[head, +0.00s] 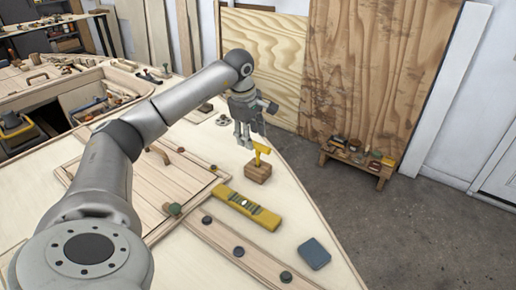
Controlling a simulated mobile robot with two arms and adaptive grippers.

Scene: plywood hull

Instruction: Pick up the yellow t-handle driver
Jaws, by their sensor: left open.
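The yellow t-handle driver (261,150) stands upright with its lower end in or on a small brown wooden block (258,172) near the hull's right edge. My left gripper (250,137) hangs from the left arm just above and behind the driver, fingers pointing down. It is open with nothing visible between its fingers. In this view the fingertips come close to the driver's top; I cannot tell whether they touch. My right gripper is not in view.
A yellow spirit level (247,208) lies in front of the block. Several dark round knobs and a blue-grey pad (314,253) lie nearer. A small wooden bench (357,166) with items stands on the floor at right. The hull's right edge (318,207) is close.

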